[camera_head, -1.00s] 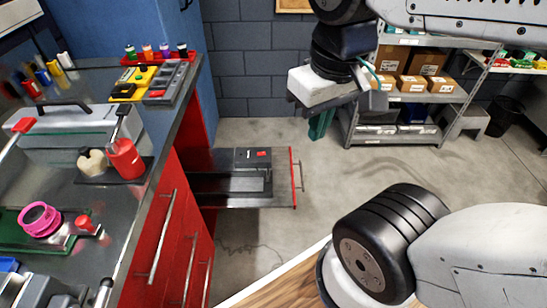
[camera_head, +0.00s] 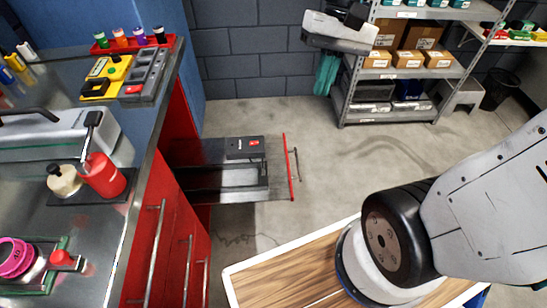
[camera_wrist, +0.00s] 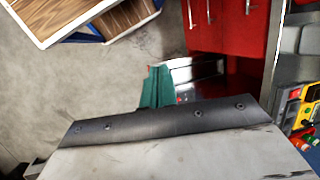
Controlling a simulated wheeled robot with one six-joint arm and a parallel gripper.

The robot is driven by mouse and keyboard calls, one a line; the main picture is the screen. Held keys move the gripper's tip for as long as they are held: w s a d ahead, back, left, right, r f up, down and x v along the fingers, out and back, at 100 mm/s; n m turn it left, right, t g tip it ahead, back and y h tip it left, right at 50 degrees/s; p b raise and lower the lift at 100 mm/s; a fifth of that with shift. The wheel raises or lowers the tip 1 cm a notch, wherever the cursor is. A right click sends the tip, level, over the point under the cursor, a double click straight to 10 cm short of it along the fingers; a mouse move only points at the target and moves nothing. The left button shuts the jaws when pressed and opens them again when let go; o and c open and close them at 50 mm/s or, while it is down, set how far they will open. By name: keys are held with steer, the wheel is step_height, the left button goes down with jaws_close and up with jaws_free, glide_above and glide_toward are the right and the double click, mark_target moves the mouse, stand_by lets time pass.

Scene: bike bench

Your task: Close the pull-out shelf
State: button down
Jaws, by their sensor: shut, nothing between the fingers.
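The pull-out shelf (camera_head: 225,191) sticks out to the right from the red cabinet (camera_head: 156,240) in the head view. It is a dark metal tray with a red front edge (camera_head: 288,167) and a bar handle (camera_head: 297,163). A dark box with a red mark (camera_head: 245,147) lies on it. My gripper (camera_head: 325,85), with green fingers, is beyond the shelf's front, up and right of it in the picture, apart from it. The fingers (camera_wrist: 156,88) are together and empty in the wrist view. They and my wrist housing hide part of the shelf (camera_wrist: 198,69) there.
The workbench top (camera_head: 100,215) at the left holds bottles, a toolbox and a pink tape roll (camera_head: 14,257). A grey shelving rack (camera_head: 400,73) with cardboard boxes stands at the back right. Concrete floor between shelf and rack is clear.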

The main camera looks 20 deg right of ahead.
steer(key=w+d+f+m+g+y, duration=0.1)
steer(key=w+d+f+m+y, duration=0.25)
steer(key=w+f, duration=0.55)
steer(key=w+d+f+m+y, duration=0.2)
steer(key=w+f+m+y, duration=0.25)
steer(key=w+f, duration=0.4)
steer(key=d+f+m+t+y, duration=0.3)
steer(key=f+m+t, duration=0.15)
steer(key=f, duration=1.15)
steer(key=d+f+m+t+y, duration=0.35)
steer(key=f+m, duration=0.25)
steer(key=f, duration=1)
steer(key=w+x, duration=0.1)
steer(key=x, duration=1.3)
steer(key=shift+f+t, duration=0.15)
steer(key=shift+t, duration=0.25)
steer(key=shift+h, duration=0.25)
